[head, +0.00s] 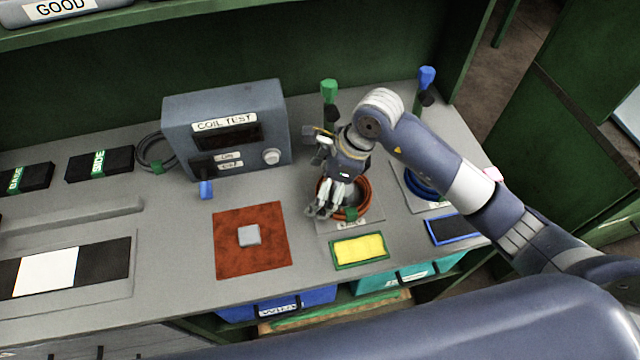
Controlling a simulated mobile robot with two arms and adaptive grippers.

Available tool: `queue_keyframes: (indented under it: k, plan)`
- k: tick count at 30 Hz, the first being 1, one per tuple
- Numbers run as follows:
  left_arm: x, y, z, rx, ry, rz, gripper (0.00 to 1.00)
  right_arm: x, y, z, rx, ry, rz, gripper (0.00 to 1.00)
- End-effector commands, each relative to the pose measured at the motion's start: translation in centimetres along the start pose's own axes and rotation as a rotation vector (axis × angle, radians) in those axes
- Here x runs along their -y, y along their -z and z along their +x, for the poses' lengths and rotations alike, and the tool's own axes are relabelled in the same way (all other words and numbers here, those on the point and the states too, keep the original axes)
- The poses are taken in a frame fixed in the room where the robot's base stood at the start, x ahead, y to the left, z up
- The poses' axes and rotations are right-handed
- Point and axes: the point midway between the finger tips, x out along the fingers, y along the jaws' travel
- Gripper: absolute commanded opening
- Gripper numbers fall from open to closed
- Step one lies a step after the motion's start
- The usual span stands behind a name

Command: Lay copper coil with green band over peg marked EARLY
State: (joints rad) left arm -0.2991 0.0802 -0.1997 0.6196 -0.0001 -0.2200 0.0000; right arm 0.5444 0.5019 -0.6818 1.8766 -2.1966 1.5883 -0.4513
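The copper coil (366,202) is an orange-brown ring with a green band (351,214) at its front. It lies on or just above a grey plate (328,226) whose label is partly hidden and too small to read surely. A grey round form shows inside the ring; I cannot tell whether it is the peg. My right gripper (319,212) points down at the coil's left front edge, its fingers overlapping the ring in view. Whether they grip it is unclear. My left gripper is out of view.
A blue coil (416,187) sits on another plate to the right. Green-topped (329,90) and blue-topped (427,78) posts stand behind. The COIL TEST box (224,128) stands left of my arm. A yellow pad (360,249) and rust mat (232,262) lie in front.

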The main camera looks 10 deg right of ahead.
Motion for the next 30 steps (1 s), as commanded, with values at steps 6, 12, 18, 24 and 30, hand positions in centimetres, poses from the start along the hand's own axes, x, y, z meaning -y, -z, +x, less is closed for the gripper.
queue_keyframes:
  k: [6, 12, 18, 24, 30]
  plan:
    - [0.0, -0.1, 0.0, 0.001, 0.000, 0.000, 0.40, 0.0, 0.0, 0.0, 0.000, 0.000, 0.000, 1.00]
    - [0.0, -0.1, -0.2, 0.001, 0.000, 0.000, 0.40, 0.0, -0.1, -0.1, 0.000, 0.000, 0.000, 1.00]
    - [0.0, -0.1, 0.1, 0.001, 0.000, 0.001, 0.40, 0.2, -0.1, -2.3, 0.001, 0.005, -0.001, 1.00]
    - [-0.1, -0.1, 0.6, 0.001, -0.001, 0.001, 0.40, 0.1, -0.1, -6.7, 0.001, 0.006, -0.002, 1.00]
    - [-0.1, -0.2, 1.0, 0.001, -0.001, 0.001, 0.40, 0.1, -0.1, -10.4, 0.000, 0.004, -0.001, 1.00]
